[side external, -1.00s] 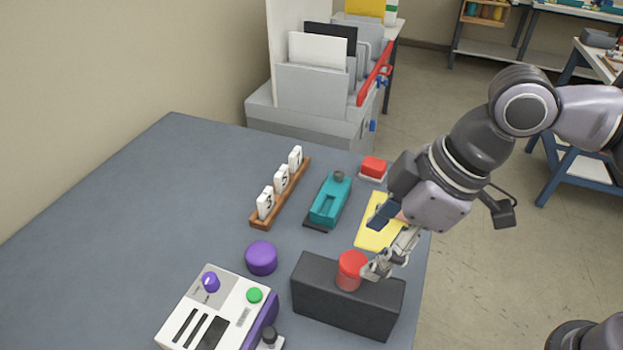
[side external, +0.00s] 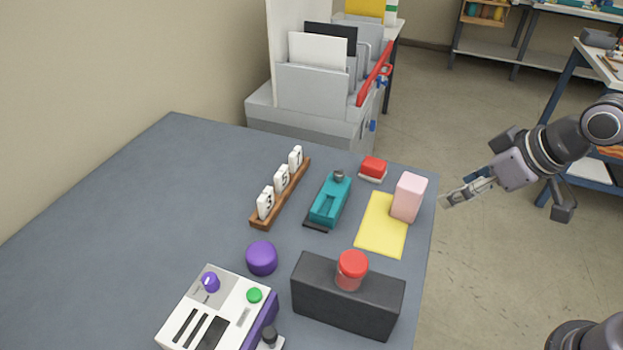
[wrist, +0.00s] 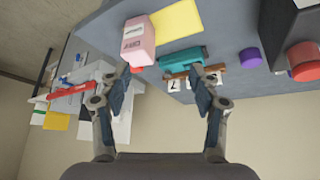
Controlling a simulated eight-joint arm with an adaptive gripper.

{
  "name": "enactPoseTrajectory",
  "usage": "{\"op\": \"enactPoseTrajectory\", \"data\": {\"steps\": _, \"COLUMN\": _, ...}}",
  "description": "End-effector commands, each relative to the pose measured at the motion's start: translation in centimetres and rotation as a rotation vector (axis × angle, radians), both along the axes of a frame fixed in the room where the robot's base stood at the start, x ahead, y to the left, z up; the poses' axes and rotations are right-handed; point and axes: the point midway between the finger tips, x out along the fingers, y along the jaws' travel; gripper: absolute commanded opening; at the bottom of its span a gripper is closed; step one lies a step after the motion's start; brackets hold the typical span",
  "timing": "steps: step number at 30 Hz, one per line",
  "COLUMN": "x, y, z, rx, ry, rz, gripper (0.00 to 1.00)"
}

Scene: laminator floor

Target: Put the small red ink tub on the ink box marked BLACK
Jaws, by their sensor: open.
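The small red ink tub (side external: 351,270) stands upright on top of the black box (side external: 330,300), near the middle of its upper face. No marking on the black box can be read from here. In the wrist view the red tub (wrist: 304,62) shows at the right edge, beside the dark box (wrist: 274,35). My gripper (side external: 447,201) is off the table's right edge, apart from the tub and box. In the wrist view my gripper (wrist: 170,82) has its fingers spread with nothing between them.
A pink box (side external: 409,197) stands on the yellow sheet (side external: 381,232), closest to my gripper. A teal tool (side external: 331,200), a number rack (side external: 281,196), a purple tub (side external: 262,258) and a white machine (side external: 218,310) share the table. The table's left part is clear.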

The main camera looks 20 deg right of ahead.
Motion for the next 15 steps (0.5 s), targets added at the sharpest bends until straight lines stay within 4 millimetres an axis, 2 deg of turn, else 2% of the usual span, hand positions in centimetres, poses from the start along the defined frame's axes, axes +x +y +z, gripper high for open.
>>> {"op": "enactPoseTrajectory", "data": {"steps": 1, "x": -0.1, "y": -2.1, "z": -0.8, "rx": 0.006, "ry": -0.015, "rz": -0.073, "gripper": 0.63}}
{"op": "enactPoseTrajectory", "data": {"steps": 3, "x": -0.3, "y": -4.1, "z": -1.7, "rx": 0.011, "ry": -0.034, "rz": -0.149, "gripper": 0.63}}
{"op": "enactPoseTrajectory", "data": {"steps": 6, "x": -0.6, "y": -6.1, "z": -2.6, "rx": 0.015, "ry": -0.053, "rz": -0.221, "gripper": 0.63}}
{"op": "enactPoseTrajectory", "data": {"steps": 10, "x": -0.8, "y": -7.1, "z": -3.0, "rx": 0.018, "ry": -0.064, "rz": -0.262, "gripper": 0.63}}
{"op": "enactPoseTrajectory", "data": {"steps": 15, "x": -0.8, "y": -7.2, "z": -3.0, "rx": 0.018, "ry": -0.065, "rz": -0.265, "gripper": 0.63}}
